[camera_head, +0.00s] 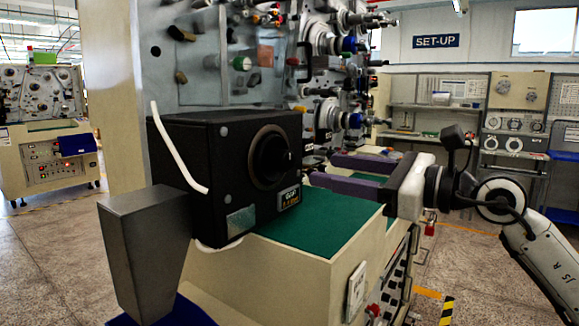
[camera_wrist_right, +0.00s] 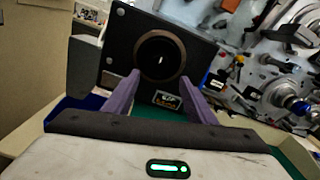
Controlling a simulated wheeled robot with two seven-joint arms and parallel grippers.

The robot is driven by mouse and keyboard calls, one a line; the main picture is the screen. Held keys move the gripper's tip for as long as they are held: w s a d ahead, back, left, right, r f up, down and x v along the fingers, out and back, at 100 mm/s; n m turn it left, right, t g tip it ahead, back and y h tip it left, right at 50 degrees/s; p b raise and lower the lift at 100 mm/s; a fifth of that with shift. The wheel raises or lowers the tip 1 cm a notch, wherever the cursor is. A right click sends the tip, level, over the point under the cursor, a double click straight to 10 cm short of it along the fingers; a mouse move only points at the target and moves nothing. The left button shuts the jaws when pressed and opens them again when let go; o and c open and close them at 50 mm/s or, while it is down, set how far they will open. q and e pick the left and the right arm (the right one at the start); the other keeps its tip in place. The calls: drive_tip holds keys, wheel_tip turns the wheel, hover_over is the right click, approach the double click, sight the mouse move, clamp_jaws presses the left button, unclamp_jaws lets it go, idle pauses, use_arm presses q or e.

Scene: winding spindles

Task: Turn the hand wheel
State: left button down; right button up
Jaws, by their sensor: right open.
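The hand wheel (camera_head: 270,157) is a round black knob in a bronze-coloured ring on the front of a black box (camera_head: 215,130). In the right wrist view the wheel (camera_wrist_right: 160,60) is straight ahead, seen between my fingers. My right gripper (camera_head: 320,170) comes in from the right in the head view, with two purple fingers pointing at the wheel. In the right wrist view the right gripper (camera_wrist_right: 164,82) is open and empty, its fingertips either side of the wheel's lower part. The fingers appear apart from the wheel. My left gripper does not show.
The box stands on a green-topped cream bench (camera_head: 320,220). A grey metal bin (camera_head: 148,245) is at its left, and a white cable (camera_head: 172,145) runs down the box. A panel with spindles and rollers (camera_head: 335,115) rises behind. The floor at right is open.

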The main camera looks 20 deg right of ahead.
sight(290, 163)
drive_tip(key=p+x, duration=0.2)
drive_tip(key=x, duration=0.7)
drive_tip(key=shift+w+a, duration=0.1)
drive_tip(key=shift+a, duration=0.15)
drive_tip(key=c, duration=1)
